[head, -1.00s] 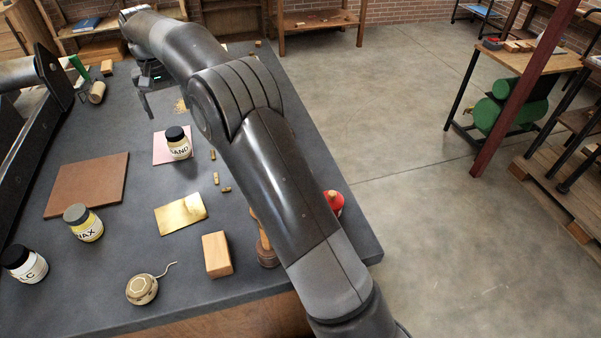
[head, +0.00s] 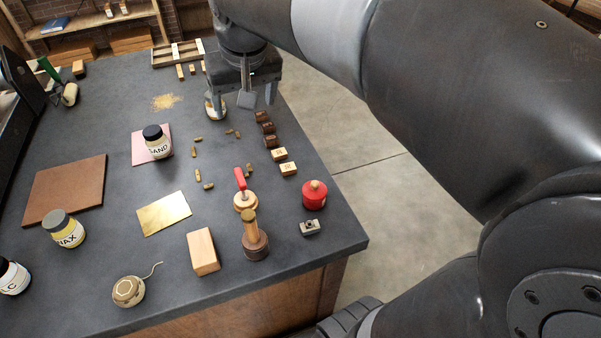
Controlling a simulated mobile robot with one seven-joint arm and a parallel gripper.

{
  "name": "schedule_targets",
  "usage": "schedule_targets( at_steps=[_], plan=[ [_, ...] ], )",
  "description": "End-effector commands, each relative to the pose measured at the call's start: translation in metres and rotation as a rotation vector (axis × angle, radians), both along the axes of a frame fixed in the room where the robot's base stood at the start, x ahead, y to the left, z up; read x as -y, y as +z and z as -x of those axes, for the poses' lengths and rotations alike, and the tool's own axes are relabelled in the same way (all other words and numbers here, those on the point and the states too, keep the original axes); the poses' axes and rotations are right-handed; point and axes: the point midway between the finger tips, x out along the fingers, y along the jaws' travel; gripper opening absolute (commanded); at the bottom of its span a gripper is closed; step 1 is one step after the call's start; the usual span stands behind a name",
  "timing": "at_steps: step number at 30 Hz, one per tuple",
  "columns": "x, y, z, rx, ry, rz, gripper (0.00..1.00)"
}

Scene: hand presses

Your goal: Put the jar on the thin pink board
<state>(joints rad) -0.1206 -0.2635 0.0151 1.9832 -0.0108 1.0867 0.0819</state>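The thin pink board (head: 138,152) lies flat on the dark bench, left of the middle. A jar with a black lid and a SAND label (head: 157,147) stands upright on it. A yellowish WAX jar (head: 66,232) stands at the lower left. Another dark-lidded jar (head: 14,277), its label partly cut off, is at the left edge. My gripper (head: 245,98) is over the far right part of the bench, right of and beyond the pink board. Its fingers look spread, with nothing visible between them. A small round whitish thing (head: 215,109) shows partly hidden behind one finger.
Small pieces are scattered right of the pink board. Bare bench surrounds the boards.

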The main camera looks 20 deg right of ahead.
Motion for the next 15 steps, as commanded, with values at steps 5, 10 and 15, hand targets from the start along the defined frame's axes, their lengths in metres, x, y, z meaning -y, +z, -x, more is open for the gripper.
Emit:
schedule_targets(
  at_steps=[5, 10, 15],
  plan=[
    [0.026, -0.02, 0.065, 0.062, -0.025, 0.0, 0.77],
    [0.042, -0.048, 0.115, 0.114, -0.045, 0.003, 0.77],
    [0.05, -0.072, 0.145, 0.147, -0.057, 0.006, 0.77]
  ],
)
